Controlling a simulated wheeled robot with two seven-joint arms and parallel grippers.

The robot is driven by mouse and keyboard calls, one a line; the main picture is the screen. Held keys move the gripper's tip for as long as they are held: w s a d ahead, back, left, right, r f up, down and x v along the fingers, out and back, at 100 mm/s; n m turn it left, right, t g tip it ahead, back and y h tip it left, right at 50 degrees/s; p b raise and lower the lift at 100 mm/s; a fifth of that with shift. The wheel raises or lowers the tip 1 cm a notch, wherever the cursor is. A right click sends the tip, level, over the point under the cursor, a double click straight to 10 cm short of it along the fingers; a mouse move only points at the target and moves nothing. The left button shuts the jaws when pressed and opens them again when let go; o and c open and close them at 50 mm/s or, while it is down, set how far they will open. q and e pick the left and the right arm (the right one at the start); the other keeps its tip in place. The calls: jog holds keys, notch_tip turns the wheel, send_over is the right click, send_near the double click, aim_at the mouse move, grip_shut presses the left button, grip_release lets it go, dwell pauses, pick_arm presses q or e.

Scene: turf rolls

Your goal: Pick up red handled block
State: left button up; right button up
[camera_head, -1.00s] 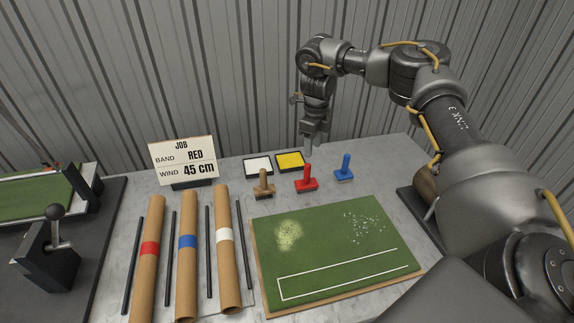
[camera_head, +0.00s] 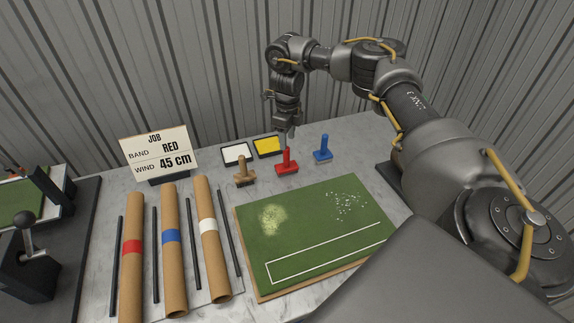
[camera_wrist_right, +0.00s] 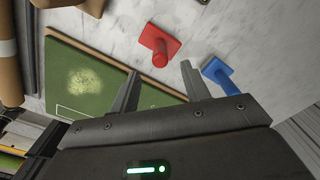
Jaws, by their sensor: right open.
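The red handled block (camera_head: 287,163) stands upright on the grey table, between a wooden-handled block (camera_head: 244,173) and a blue handled block (camera_head: 323,150). My right gripper (camera_head: 286,130) is above and just behind it in the head view. In the right wrist view the red block (camera_wrist_right: 158,44) lies ahead of and between the spread fingers of my right gripper (camera_wrist_right: 160,82), apart from both. The blue block (camera_wrist_right: 217,72) is just outside the right-hand finger. The right gripper is open and empty. My left gripper is not in view.
A green turf board (camera_head: 315,225) lies in front of the blocks. White (camera_head: 236,153) and yellow (camera_head: 268,146) pads lie behind them. Several brown rolls, including the red-banded one (camera_head: 131,265), and a job sign (camera_head: 158,153) are left. A corrugated wall (camera_head: 120,70) closes the back.

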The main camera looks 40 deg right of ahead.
aim_at(287, 160)
jog(key=f+p, duration=0.2)
jog(key=f, duration=0.3)
jog(key=shift+w, duration=0.2)
jog(key=shift+c, duration=0.7)
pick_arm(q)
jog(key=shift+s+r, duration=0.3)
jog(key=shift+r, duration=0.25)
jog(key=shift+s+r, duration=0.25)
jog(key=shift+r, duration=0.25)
pick_arm(e)
grip_shut()
